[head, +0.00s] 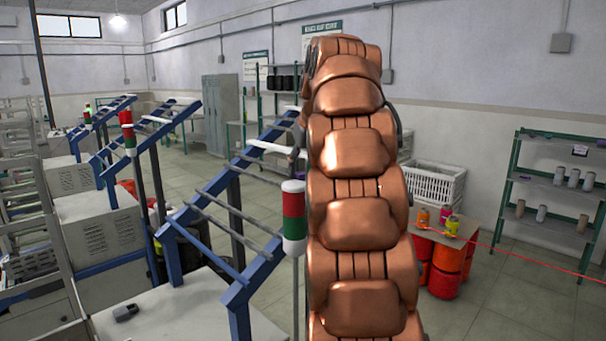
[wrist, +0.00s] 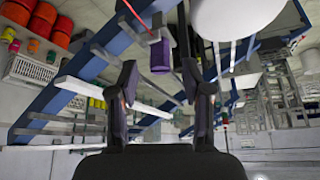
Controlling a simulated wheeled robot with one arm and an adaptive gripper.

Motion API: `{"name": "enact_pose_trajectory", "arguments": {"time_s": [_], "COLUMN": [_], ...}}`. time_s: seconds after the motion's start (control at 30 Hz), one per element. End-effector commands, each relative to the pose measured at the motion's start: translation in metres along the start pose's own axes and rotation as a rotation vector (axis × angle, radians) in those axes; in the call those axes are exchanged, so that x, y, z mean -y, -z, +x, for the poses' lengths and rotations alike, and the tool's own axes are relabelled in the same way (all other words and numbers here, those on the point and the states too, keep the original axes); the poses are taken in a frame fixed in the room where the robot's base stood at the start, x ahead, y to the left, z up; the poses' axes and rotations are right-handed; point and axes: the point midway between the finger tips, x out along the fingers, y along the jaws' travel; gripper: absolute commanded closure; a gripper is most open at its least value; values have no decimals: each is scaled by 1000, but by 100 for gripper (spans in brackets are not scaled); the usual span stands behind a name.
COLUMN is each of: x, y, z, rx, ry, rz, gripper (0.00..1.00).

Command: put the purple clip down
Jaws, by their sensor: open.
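In the wrist view, a purple block that looks like the purple clip (wrist: 160,56) shows between and beyond my fingertips. A thin red line runs to its top, and a gap shows on both sides of it. My gripper (wrist: 159,82) is open, with its two dark fingers spread apart and nothing between the pads. I cannot tell what the clip rests on. In the head view my copper-coloured arm stands in the middle; the gripper and clip do not show there.
Blue slanted frames (head: 262,272) with rails stand left of my arm, beside a red, green and white signal light (head: 293,215). A small dark object (head: 126,312) lies on a pale machine top.

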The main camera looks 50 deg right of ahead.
Motion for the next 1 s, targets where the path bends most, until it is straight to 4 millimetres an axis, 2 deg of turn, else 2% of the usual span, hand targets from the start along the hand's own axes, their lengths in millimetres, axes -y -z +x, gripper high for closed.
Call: {"name": "enact_pose_trajectory", "arguments": {"time_s": [0.47, 0.53, 0.63, 1.0], "x": [-1, 0, 0, 0], "y": [0, 2, 2, 0], "z": [-28, -41, -49, -54], "rx": [-2, -4, -4, -2], "ry": [1, 0, 1, 2], "rz": [0, 0, 0, 0], "gripper": [51, 51, 51, 51]}}
